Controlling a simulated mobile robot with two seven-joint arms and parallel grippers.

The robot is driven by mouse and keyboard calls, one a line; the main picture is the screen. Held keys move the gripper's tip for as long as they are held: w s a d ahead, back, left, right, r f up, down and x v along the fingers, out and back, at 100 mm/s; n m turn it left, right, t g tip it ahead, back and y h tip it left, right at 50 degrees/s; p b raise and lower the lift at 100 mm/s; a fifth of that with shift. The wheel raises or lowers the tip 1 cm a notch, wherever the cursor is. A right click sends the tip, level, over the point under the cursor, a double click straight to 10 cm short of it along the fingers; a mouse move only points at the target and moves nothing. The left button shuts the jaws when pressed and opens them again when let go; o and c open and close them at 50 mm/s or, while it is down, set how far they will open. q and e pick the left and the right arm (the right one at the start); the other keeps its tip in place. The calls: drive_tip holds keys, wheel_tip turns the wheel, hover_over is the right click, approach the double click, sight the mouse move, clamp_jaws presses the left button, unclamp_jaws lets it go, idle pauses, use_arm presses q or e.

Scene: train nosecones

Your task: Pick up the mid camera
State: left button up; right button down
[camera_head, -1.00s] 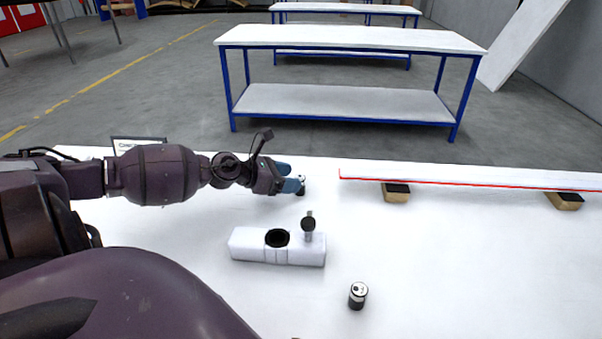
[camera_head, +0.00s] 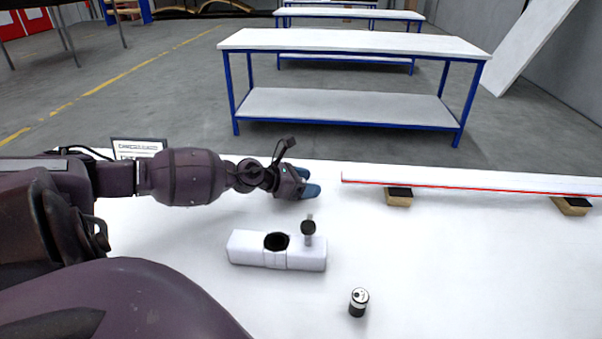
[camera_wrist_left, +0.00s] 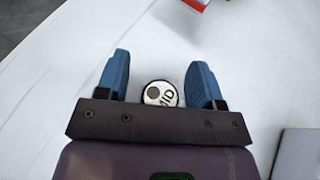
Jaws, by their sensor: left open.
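The mid camera (camera_wrist_left: 160,94) is a small round thing with a white top marked "MID", and it shows in the left wrist view. It stands on the white table between the two blue fingers of my left gripper (camera_wrist_left: 158,84). The fingers are open, with a gap on each side of the camera. In the head view my left gripper (camera_head: 307,182) is over the far part of the table, and its hand and fingers hide the mid camera. My right gripper is not in view.
A white block (camera_head: 250,248) with a dark round hole stands in the middle of the table, with a small dark-headed post (camera_head: 308,228) beside the hole. A small black-and-white cylinder (camera_head: 358,302) stands nearer. A long white red-edged bar (camera_head: 470,183) rests on wooden blocks at right.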

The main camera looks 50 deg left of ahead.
use_arm(q)
drive_tip(key=shift+c, duration=0.9)
drive_tip(key=c, duration=0.8)
drive_tip(key=shift+r, duration=0.55)
drive_tip(key=shift+c, duration=0.2)
wheel_tip(320, 180, up, 5)
drive_tip(key=shift+f+p, duration=0.1)
drive_tip(key=shift+p, duration=0.65)
wheel_tip(320, 180, up, 14)
drive_tip(key=p, duration=0.1)
drive_tip(key=shift+p, duration=0.3)
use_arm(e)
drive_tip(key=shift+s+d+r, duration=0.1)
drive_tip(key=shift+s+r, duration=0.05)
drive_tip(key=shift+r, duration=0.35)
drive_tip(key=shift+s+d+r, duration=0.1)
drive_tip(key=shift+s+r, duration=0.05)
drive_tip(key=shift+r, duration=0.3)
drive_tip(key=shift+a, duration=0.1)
